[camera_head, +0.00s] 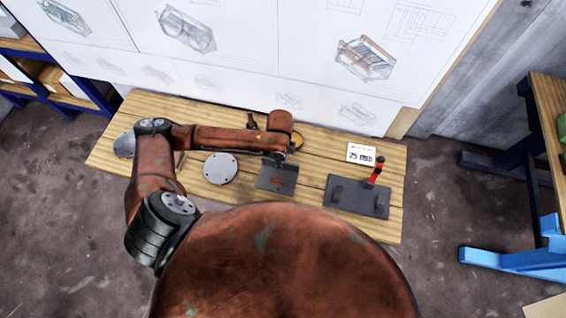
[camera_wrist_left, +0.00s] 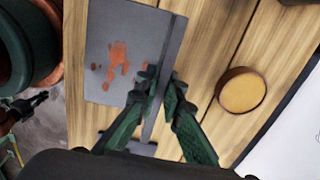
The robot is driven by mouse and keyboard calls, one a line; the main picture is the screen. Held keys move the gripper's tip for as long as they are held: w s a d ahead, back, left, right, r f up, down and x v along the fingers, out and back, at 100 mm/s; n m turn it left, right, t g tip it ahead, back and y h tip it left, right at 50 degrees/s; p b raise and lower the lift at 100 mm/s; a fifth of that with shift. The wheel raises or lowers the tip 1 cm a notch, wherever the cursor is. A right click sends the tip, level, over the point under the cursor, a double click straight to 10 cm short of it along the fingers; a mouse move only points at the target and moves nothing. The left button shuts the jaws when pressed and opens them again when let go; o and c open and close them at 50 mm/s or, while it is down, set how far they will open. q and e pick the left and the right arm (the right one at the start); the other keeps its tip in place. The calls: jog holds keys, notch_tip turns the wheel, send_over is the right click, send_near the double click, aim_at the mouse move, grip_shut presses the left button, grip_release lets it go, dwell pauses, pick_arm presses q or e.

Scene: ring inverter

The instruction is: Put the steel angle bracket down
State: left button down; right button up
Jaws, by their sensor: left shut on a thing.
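The steel angle bracket (camera_head: 277,179) is a dark grey plate with rust-coloured patches and a raised flange. It also shows in the left wrist view (camera_wrist_left: 120,50). My left gripper (camera_head: 279,158) reaches down over its far side. In the left wrist view, my left gripper (camera_wrist_left: 161,88) is shut on the flange, one green finger on each side. The bracket is low at the wooden table (camera_head: 304,185); I cannot tell whether it touches the top. My right gripper is not in view.
A round grey disc (camera_head: 220,168) lies left of the bracket. A dark base plate (camera_head: 358,197) with a red-and-black upright part stands to the right, by a white display card (camera_head: 361,153). A round yellow-topped piece (camera_wrist_left: 242,91) lies beside the gripper. Drawings cover the back board.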

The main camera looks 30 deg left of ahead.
pick_arm(q)
jog(key=shift+w+a+f, duration=0.15)
jog(key=shift+a+f, duration=0.2)
jog(key=f, duration=0.1)
jog(key=f+b, duration=0.1)
jog(key=f, duration=0.1)
jog(key=shift+a, duration=0.4)
jog(key=shift+w+f, duration=0.1)
jog(key=shift+f, duration=0.35)
jog(key=c, duration=2.4)
grip_release()
jog(key=shift+s+f, duration=0.2)
jog(key=o, duration=0.3)
notch_tip(320, 180, up, 12)
jog(key=shift+w+r+p, duration=0.1)
jog(key=shift+r+p, duration=0.05)
jog(key=shift+p, duration=0.9)
